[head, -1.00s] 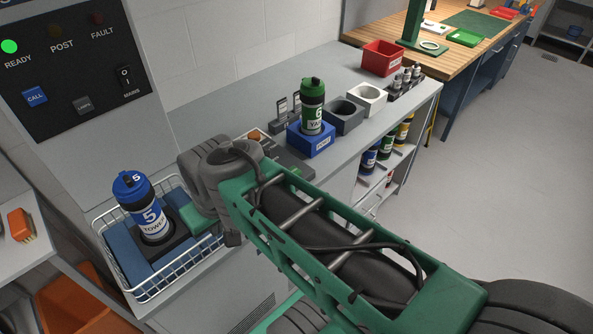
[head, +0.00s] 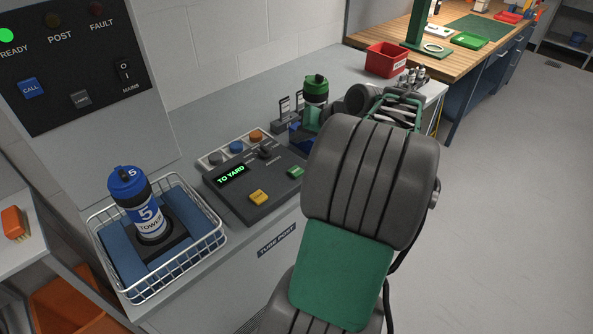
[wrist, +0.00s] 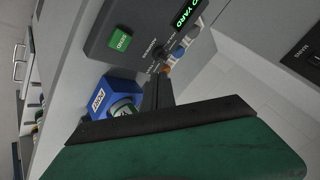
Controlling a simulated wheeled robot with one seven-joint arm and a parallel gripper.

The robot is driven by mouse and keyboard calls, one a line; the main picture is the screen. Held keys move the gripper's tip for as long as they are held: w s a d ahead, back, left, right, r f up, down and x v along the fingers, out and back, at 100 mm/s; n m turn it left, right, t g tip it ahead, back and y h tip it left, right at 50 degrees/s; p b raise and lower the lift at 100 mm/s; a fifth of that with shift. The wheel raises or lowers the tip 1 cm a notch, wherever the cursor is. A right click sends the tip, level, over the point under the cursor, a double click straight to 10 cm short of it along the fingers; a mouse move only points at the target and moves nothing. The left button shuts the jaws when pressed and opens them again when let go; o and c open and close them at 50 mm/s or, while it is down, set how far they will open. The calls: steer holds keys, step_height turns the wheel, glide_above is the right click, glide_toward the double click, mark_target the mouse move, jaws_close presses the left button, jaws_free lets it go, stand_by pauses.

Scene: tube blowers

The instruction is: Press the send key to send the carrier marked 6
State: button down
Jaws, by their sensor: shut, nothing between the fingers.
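The green send key (head: 295,172) is on the right of the dark console, and in the wrist view (wrist: 120,38) it reads SEND. The console display (head: 232,175) shows TO YARD. The carrier marked 6 (head: 316,88), with a green cap, stands in the blue holder (wrist: 98,98) behind the console; its label is now covered in the head view. My gripper (wrist: 158,80) is shut and empty in the wrist view, its dark fingers between the blue holder and the console's coloured buttons, apart from the send key. My arm mostly hides it in the head view.
A yellow key (head: 259,197) and a selector knob (head: 267,151) are on the console. A carrier marked 5 (head: 146,208) stands in the wire basket (head: 203,258) at left. The green READY lamp (head: 8,35) is lit. A red bin (head: 386,60) stands farther back.

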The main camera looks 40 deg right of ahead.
mark_target(299, 172)
steer(key=shift+f, duration=0.1)
step_height(299, 172, down, 8)
steer(key=b, duration=0.7)
steer(key=shift+f, duration=0.3)
stand_by(1.4)
steer(key=shift+f+b, duration=0.35)
steer(key=shift+f, duration=0.05)
